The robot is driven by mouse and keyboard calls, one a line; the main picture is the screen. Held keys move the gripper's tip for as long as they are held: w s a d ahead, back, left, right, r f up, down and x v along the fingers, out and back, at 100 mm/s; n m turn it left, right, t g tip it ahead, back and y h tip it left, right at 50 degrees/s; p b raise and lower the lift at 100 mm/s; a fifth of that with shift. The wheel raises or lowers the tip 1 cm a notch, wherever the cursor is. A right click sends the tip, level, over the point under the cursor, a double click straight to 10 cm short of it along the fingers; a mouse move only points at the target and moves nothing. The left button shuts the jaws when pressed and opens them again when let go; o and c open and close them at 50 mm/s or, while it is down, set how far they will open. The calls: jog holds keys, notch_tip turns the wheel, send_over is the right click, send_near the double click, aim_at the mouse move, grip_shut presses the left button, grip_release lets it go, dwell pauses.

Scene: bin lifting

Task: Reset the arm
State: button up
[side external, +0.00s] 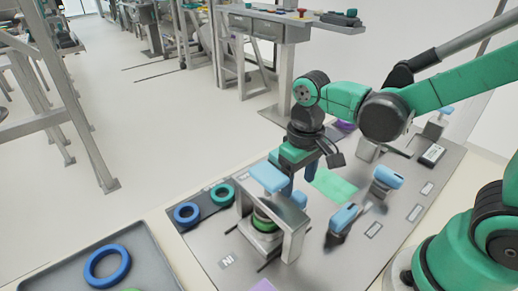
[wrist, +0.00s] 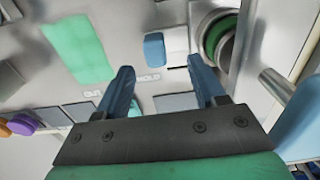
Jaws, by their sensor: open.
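My gripper (wrist: 163,88) shows in the wrist view as two blue fingers spread apart with nothing between them. In the side external view its blue fingers (side external: 301,187) point down over the metal work plate (side external: 400,205), just behind the small metal press frame. The arm is bent out over the plate. Below the fingers in the wrist view is bare plate with lettering, one word reading "MOLD".
A metal press with a light-blue handle (side external: 268,177) holds a green ring (side external: 264,222) close by my gripper. Light-blue-topped levers (side external: 387,178) stand to the right. A green patch (side external: 335,185) lies on the plate. Blue and teal rings (side external: 187,213) sit at left; a tray (side external: 80,265) holds another blue ring.

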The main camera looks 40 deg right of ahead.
jog(key=shift+r, duration=0.4)
jog(key=shift+d+r+t, duration=0.15)
jog(key=shift+r+t, duration=0.15)
jog(key=d+r+t, duration=0.3)
jog(key=r+t, duration=0.2)
jog(key=t, duration=0.1)
jog(key=shift+d+t, duration=0.2)
jog(key=shift+t, duration=0.1)
